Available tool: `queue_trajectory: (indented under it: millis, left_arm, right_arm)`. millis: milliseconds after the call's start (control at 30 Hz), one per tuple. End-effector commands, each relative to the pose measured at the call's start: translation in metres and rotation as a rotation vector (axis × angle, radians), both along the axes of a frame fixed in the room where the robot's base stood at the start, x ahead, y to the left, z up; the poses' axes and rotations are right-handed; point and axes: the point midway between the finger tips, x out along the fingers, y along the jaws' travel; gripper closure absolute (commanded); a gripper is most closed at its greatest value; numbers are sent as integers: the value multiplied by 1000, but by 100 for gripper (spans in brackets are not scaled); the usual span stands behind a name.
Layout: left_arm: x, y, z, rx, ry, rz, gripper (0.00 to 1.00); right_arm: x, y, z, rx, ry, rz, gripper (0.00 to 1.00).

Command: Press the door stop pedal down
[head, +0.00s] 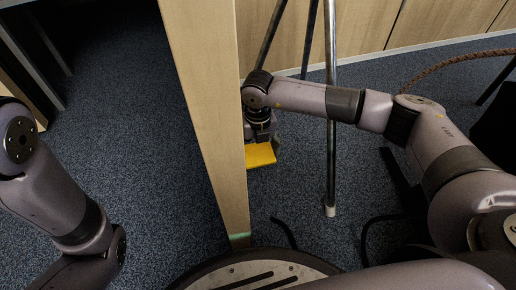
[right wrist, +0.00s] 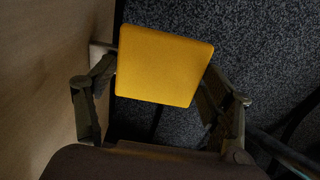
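The door stop pedal is a flat yellow plate (head: 260,154) low beside the edge of a pale wooden door (head: 205,100). In the right wrist view the yellow plate (right wrist: 165,66) fills the space between my right gripper's fingers, with the door's face to its left. My right gripper (head: 262,135) is right above the plate in the head view. Its fingers stand wide apart on either side of the plate; whether they touch it is unclear. The pedal's mount is mostly hidden. My left arm shows at the left, but its gripper is out of view.
A metal pole (head: 331,110) with a pale foot stands right of the pedal, under my right forearm. A brown rope (head: 450,64) hangs at the upper right. Wooden panels (head: 370,25) line the back. Blue-grey carpet (head: 120,120) is clear left of the door.

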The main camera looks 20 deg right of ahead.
Motion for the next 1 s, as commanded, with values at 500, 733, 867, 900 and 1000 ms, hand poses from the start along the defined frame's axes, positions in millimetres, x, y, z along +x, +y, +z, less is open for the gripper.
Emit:
queue_trajectory:
  millis: [500, 733, 867, 900, 1000]
  left_arm:
    - [0, 0, 0, 0, 1, 0, 60]
    - [0, 0, 0, 0, 1, 0, 60]
    - [1, 0, 6, 0, 2, 1, 60]
    - [1, 0, 8, 0, 2, 1, 60]
    - [1, 0, 13, 0, 2, 1, 60]
  right_arm:
    - [0, 1, 0, 2, 0, 0, 64]
    - [0, 0, 0, 4, 1, 0, 75]
    - [-2, -2, -4, 62, 4, -3, 75]
    - [-2, -4, -6, 95, 4, -4, 75]
    - [-3, -6, -13, 193, 0, -4, 75]
